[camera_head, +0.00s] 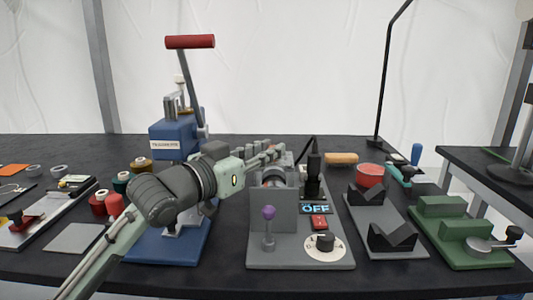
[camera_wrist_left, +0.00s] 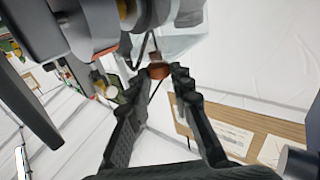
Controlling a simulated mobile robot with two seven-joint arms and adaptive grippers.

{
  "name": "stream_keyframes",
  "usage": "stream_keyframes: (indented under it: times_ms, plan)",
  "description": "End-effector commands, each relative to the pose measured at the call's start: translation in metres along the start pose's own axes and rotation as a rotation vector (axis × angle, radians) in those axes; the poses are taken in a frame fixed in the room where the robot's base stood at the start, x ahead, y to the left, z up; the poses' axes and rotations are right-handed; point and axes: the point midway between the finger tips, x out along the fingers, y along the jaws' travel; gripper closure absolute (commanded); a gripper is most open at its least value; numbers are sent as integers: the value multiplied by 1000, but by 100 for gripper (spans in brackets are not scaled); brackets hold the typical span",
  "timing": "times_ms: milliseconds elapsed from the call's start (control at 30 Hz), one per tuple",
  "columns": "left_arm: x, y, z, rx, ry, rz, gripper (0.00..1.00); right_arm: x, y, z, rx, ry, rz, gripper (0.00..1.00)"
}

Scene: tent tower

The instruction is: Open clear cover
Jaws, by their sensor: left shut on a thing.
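The bench machine (camera_head: 300,255) stands in the middle of the table, with a grey base, purple-knobbed lever, "OFF" sign, red switch and dial. My left gripper (camera_head: 268,155) reaches in from the left, just above the machine's round chuck (camera_head: 272,178). A pale see-through panel, apparently the clear cover (camera_wrist_left: 185,40), shows beyond the fingertips in the left wrist view. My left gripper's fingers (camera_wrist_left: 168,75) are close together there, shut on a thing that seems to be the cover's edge. The exact contact is hard to see. The cover's outline is not clear in the head view. My right gripper is out of view.
A blue press (camera_head: 173,140) with a red-handled lever stands to the left, behind my arm. Thread spools (camera_head: 120,182) are beside it. The table's front edge is clear.

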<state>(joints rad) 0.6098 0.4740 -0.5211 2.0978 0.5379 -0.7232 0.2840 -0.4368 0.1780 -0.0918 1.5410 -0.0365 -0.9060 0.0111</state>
Motion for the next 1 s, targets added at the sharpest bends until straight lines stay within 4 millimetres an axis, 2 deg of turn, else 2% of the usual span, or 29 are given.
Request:
stream_keyframes:
  times_ms: [67,100,267,533,667,767,1000]
  plan:
    - [0,0,0,0,0,0,100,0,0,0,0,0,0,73]
    - [0,0,0,0,0,0,78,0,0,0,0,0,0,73]
    - [0,0,0,0,0,0,58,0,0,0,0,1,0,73]
    - [-1,0,0,0,0,0,57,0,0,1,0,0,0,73]
    - [-8,-1,1,-1,-1,-1,57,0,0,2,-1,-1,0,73]
    - [-24,-1,1,0,-1,-1,57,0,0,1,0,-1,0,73]
    - [-76,-1,2,2,-4,-3,57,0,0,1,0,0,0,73]
